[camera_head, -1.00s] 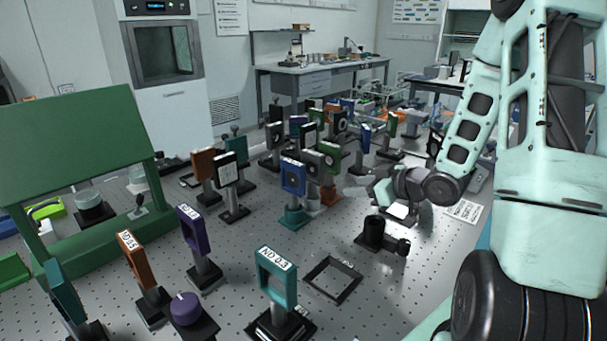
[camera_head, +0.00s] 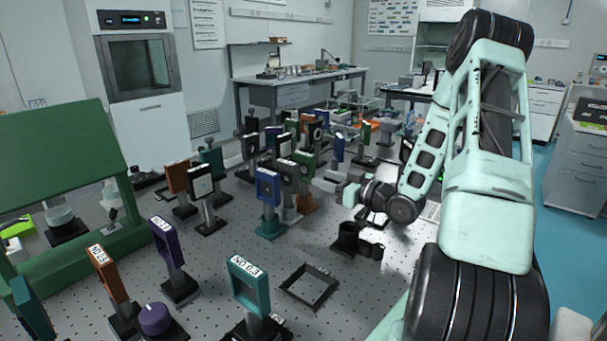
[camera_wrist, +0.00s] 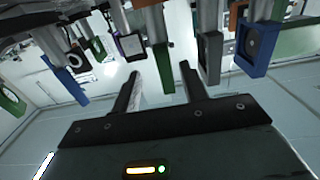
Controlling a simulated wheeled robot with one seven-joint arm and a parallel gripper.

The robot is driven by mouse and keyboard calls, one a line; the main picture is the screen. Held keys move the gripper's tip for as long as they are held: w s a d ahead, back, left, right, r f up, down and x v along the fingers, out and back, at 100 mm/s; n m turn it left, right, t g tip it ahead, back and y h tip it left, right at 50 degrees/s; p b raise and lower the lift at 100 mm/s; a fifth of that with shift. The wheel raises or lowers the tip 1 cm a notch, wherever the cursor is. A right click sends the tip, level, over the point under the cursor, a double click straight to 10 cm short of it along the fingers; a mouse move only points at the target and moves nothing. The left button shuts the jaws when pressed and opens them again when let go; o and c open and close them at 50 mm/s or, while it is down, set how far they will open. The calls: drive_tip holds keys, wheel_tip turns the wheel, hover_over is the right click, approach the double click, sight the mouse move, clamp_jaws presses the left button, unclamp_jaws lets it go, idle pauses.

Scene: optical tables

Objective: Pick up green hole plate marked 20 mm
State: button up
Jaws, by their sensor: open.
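Several green hole plates stand on posts in the middle cluster of the optical table. One green plate (camera_head: 303,161) is near the cluster's front right, and another green plate (camera_head: 365,133) is farther back. No 20 mm marking is readable, so I cannot tell which plate bears it. My gripper (camera_head: 328,184) is open and empty, just right of the cluster, with its fingers towards it. The wrist view looks upside down.
A blue plate (camera_head: 268,187) on a teal base and grey plates crowd close to the green one. A black mount (camera_head: 347,238) and a flat black frame (camera_head: 309,287) lie in front. A teal ND 0.3 plate (camera_head: 249,284) stands nearest. Bare table shows between these.

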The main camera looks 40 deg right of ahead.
sight(303, 180)
drive_tip(key=w, duration=0.2)
drive_tip(key=shift+w+a, duration=0.25)
drive_tip(key=shift+w, duration=0.1)
drive_tip(key=w, duration=0.1)
drive_tip(key=w+p, duration=0.1)
drive_tip(key=w+a, duration=0.1)
drive_tip(key=w, duration=0.1)
drive_tip(key=shift+r, duration=0.3)
drive_tip(key=shift+w+f, duration=0.1)
drive_tip(key=shift+w, duration=0.45)
clamp_jaws()
